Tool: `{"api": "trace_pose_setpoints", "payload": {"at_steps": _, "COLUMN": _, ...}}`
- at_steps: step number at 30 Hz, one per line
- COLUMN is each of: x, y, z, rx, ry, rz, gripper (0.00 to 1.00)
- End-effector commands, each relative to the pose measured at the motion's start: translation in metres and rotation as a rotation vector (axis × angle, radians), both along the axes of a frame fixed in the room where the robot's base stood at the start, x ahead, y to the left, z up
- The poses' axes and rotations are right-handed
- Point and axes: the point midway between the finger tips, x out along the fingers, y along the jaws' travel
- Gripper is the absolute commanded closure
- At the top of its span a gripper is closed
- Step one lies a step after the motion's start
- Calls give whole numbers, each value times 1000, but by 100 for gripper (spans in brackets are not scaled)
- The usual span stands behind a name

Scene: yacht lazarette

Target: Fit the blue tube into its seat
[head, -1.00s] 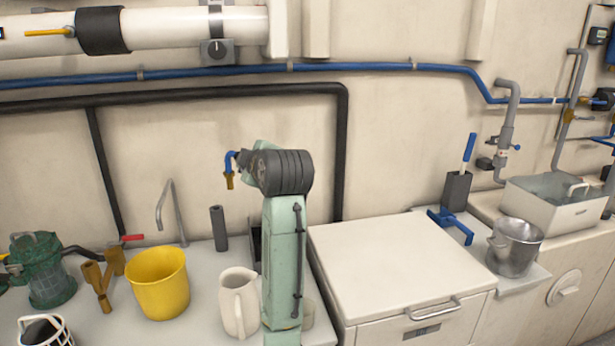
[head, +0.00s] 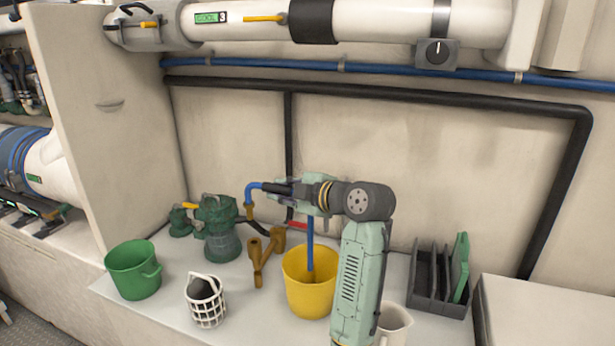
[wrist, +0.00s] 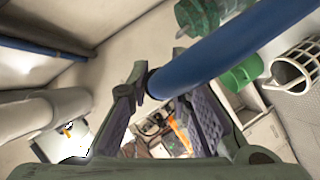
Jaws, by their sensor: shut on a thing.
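My gripper (head: 280,190) is shut on the blue tube (head: 254,187), above the counter and pointing left. The tube bends down left of the fingers to a brass end (head: 249,212), apart from the things below. A straight blue length (head: 310,243) hangs under the gripper, overlapping the bucket; its join is hidden. In the wrist view the tube (wrist: 225,48) runs from between the fingers to the upper right. A green pump (head: 220,235) and a branched brass fitting (head: 257,262) stand below left. I cannot tell which part is the seat.
A yellow bucket (head: 308,292) stands below my gripper. A white basket (head: 205,305) and a green bucket (head: 132,270) are left; a white jug (head: 394,326) and a dark rack (head: 436,285) are right. Pipes run along the wall behind.

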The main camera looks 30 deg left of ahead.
Motion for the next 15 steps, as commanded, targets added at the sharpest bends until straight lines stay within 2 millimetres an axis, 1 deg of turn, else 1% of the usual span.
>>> {"api": "trace_pose_setpoints", "payload": {"at_steps": 9, "x": 0, "y": 0, "z": 0, "rx": 1, "ry": -1, "rz": 0, "gripper": 100}}
{"api": "trace_pose_setpoints", "payload": {"at_steps": 15, "x": 0, "y": 0, "z": -6, "rx": 1, "ry": 0, "rz": 0, "gripper": 100}}
